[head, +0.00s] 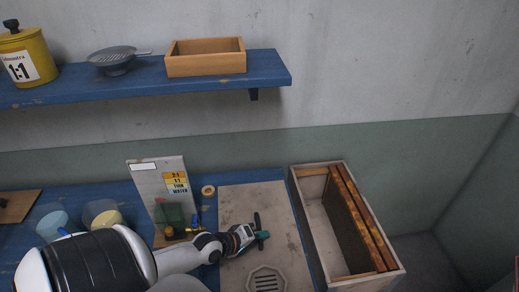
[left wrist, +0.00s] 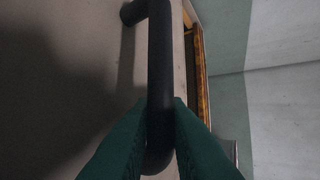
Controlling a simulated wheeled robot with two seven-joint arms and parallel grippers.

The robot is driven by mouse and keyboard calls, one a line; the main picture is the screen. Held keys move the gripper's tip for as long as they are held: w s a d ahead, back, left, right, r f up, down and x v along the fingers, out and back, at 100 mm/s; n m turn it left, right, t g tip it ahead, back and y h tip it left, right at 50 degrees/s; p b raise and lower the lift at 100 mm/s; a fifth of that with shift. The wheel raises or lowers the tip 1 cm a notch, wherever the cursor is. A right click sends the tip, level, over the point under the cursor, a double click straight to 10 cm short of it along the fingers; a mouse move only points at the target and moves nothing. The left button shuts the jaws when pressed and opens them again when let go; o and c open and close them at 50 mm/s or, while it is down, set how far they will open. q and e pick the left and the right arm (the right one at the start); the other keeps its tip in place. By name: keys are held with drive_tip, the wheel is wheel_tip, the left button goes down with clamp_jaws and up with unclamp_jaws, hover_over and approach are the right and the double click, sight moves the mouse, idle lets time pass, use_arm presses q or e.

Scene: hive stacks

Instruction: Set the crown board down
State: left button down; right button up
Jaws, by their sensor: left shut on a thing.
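The crown board (head: 240,205) is a flat beige panel with a dark slotted octagonal vent (head: 267,279) near its front. A black bar handle (head: 257,222) stands on it, and also shows large in the left wrist view (left wrist: 160,70). My left gripper (head: 262,236) is shut on this handle; its green fingers (left wrist: 160,125) press on both sides of the bar. The board looks flat over the blue bench, left of the open hive box. I cannot tell whether it touches the bench. My right gripper is not in view.
The open hive box (head: 313,222) holds a few wooden frames (head: 363,220) along its right side. A sign board (head: 147,180), a tape roll (head: 208,190) and cups (head: 101,214) stand left. A blue shelf (head: 180,83) hangs above with a wooden tray (head: 206,66).

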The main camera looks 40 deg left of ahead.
use_arm(q)
drive_tip(key=c, duration=1.4)
unclamp_jaws()
drive_tip(key=shift+s, duration=0.1)
drive_tip(key=shift+s+r, duration=0.15)
drive_tip(key=shift+s, duration=0.2)
drive_tip(key=v, duration=1.1)
drive_tip(key=shift+r, duration=0.15)
